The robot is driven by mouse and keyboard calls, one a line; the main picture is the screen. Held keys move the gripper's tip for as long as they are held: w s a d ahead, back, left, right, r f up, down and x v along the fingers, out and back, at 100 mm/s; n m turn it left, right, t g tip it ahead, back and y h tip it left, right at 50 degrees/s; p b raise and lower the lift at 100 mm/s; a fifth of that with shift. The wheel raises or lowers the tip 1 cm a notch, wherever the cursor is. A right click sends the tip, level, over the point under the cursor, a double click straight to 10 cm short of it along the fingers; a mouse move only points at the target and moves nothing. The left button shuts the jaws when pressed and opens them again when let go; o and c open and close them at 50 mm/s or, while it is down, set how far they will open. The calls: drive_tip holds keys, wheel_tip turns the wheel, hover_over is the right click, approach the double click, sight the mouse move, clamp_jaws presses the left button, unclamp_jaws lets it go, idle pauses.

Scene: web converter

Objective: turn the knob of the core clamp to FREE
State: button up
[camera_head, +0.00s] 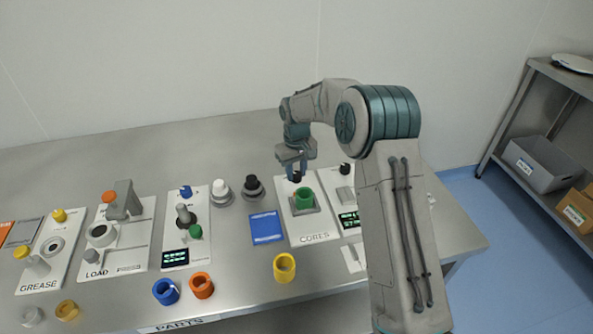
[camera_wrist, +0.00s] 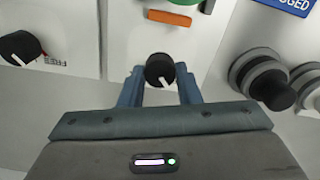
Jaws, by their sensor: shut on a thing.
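The core clamp's panel (camera_head: 318,234), lettered CORES, lies on the bench and carries a green ring (camera_head: 304,196) on a grey square base. The black knob (camera_head: 297,177) sits at the panel's back end. In the wrist view the knob (camera_wrist: 160,68) is between my two fingers, its white line pointing down toward my palm. My gripper (camera_head: 293,163) is shut on the knob from above; its fingers also show in the wrist view (camera_wrist: 160,88). Any lettering around this knob is hidden by my gripper.
A second black knob (camera_wrist: 18,47), with partly readable lettering beside it, sits on the neighbouring panel. Stepped knob-like pieces (camera_head: 252,187) stand left of the core panel near a blue plate (camera_head: 266,228). A yellow ring (camera_head: 285,267) is at the front.

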sight(297, 174)
drive_tip(key=o, duration=1)
drive_tip(key=shift+r, duration=0.1)
wheel_tip(297, 174, up, 14)
drive_tip(key=shift+f, duration=0.1)
drive_tip(key=s+d+r+m+t, duration=0.1)
drive_tip(key=s+d+r+m, duration=0.15)
drive_tip(key=s+d, duration=0.45)
drive_tip(key=s+d+r+m+t, duration=0.1)
drive_tip(key=s+d+r, duration=0.3)
drive_tip(key=s, duration=0.4)
drive_tip(key=s+d+f+m, duration=0.1)
drive_tip(key=s+d, duration=0.1)
drive_tip(key=s, duration=0.4)
drive_tip(key=s+d+f+m, duration=0.1)
drive_tip(key=s+d, duration=0.2)
drive_tip(key=s, duration=0.3)
drive_tip(key=s+d+f+m, duration=0.1)
drive_tip(key=s+d+f, duration=0.1)
drive_tip(key=s, duration=0.5)
drive_tip(key=shift+d+f+t, duration=0.1)
drive_tip(key=shift+d+t, duration=0.1)
drive_tip(key=shift+t, duration=0.2)
